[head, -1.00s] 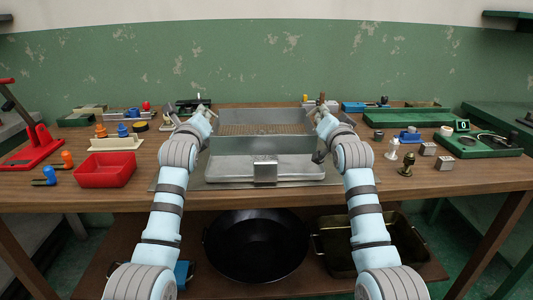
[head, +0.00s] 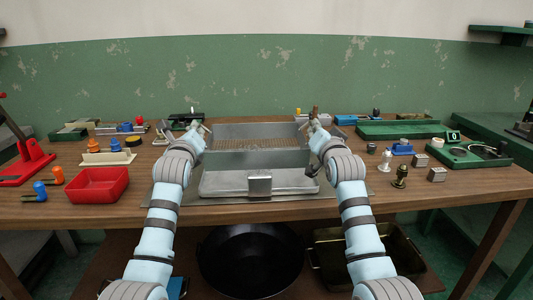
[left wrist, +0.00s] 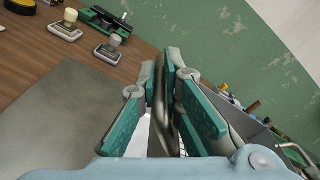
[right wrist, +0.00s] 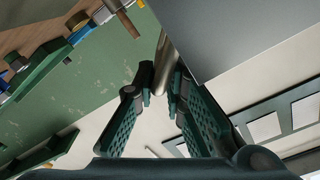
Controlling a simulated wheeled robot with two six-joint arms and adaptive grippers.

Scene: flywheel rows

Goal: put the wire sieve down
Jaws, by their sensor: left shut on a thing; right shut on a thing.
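The wire sieve is a grey, box-shaped metal frame with a brownish mesh floor (head: 262,137), at the middle of the table in the head view. My left gripper (head: 202,127) is at its left side and my right gripper (head: 314,122) at its right side. In the left wrist view my left gripper (left wrist: 168,80) is shut on a metal bar handle (left wrist: 160,105). In the right wrist view my right gripper (right wrist: 160,82) is shut on a similar bar (right wrist: 164,60), beside a grey sieve wall (right wrist: 225,35). I cannot tell whether the sieve's underside touches anything.
A shallow metal tray (head: 225,183) lies in front of the sieve, with a small metal block (head: 259,184) at its front. A red bin (head: 97,185) stands left. Small knobs and blocks stand right, near a green tray (head: 400,130). A black wok (head: 250,260) is below.

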